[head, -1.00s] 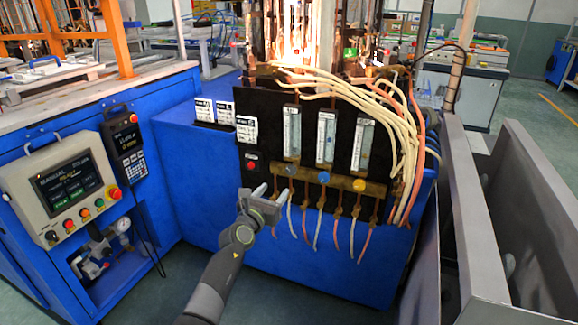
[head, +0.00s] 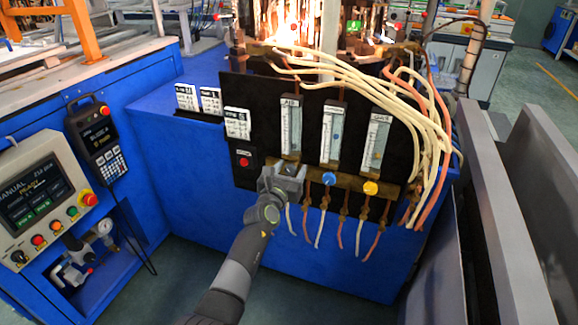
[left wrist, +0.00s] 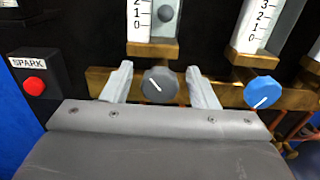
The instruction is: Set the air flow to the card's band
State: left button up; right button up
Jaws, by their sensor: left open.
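The air flow meter (head: 291,128) is the left one of three tubes on the black panel. Its grey knob (left wrist: 160,84), with a white pointer line, sits below it on the brass bar. The meter's grey float (left wrist: 166,14) shows near the low numbers in the left wrist view. My left gripper (head: 284,178) is open, its fingers (left wrist: 161,88) on either side of the grey knob; I cannot tell whether they touch it. White cards (head: 237,123) with black print are at the panel's left; their text is too small to read. My right gripper is not in view.
The blue knob (left wrist: 262,92) of the middle meter is close right of my fingers. The yellow knob (head: 371,188) is farther right. A red SPARK button (left wrist: 35,87) is at the left. Hoses hang below the bar. A flame (head: 292,22) burns behind the panel.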

pick_arm(q)
jog(key=c, duration=0.9)
jog(key=shift+c, duration=0.2)
jog(key=shift+n+p, duration=0.3)
jog(key=shift+n, duration=0.4)
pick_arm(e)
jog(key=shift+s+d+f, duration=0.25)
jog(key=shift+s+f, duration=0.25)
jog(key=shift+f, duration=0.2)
pick_arm(q)
jog(key=o, duration=0.9)
jog(key=shift+o, duration=0.2)
